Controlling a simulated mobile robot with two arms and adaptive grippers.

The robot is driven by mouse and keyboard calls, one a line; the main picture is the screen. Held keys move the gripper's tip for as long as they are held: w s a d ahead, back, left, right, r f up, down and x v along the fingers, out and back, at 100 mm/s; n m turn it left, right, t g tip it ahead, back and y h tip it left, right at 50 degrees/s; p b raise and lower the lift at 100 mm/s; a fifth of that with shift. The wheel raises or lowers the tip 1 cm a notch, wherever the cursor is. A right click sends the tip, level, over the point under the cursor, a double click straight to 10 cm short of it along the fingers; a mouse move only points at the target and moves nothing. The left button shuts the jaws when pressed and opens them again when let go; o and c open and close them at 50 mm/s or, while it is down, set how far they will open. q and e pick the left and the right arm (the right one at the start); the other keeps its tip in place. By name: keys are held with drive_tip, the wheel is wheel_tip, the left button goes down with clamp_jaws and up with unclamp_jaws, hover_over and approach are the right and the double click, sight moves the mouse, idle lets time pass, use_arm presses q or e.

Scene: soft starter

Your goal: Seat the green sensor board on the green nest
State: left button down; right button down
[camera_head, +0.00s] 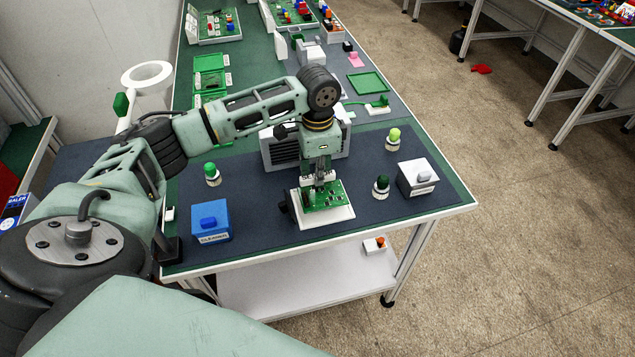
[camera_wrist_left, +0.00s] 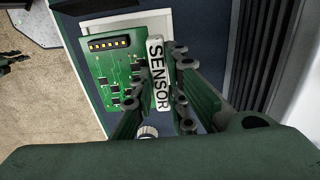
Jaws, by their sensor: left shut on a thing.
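The green sensor board (camera_head: 324,199), with dark chips and a row of gold contacts, is level at or just above a white plate (camera_head: 337,215) on the dark mat. It also shows in the left wrist view (camera_wrist_left: 112,66), beside a white "SENSOR" tab (camera_wrist_left: 158,75). My left gripper (camera_head: 318,180) points straight down and is shut on the board at its tab. The wrist view shows its fingers (camera_wrist_left: 160,98) on both sides of the tab. I cannot tell whether board and plate touch. The board hides most of the plate's middle, and no green nest shows clearly there. My right gripper is not in view.
A blue box (camera_head: 210,222) stands left. A white box (camera_head: 417,178) and dark green-topped (camera_head: 381,187) and light green-topped (camera_head: 393,139) posts stand right. A grey vented unit (camera_head: 281,148) is close behind my gripper. A green tray (camera_head: 367,83) lies farther back.

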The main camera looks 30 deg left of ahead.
use_arm(q)
drive_tip(key=w+d+r+b, duration=0.2)
drive_tip(key=w+d+r, duration=0.4)
drive_tip(key=d, duration=0.4)
drive_tip(key=shift+r, duration=0.55)
drive_tip(key=shift+f, duration=0.1)
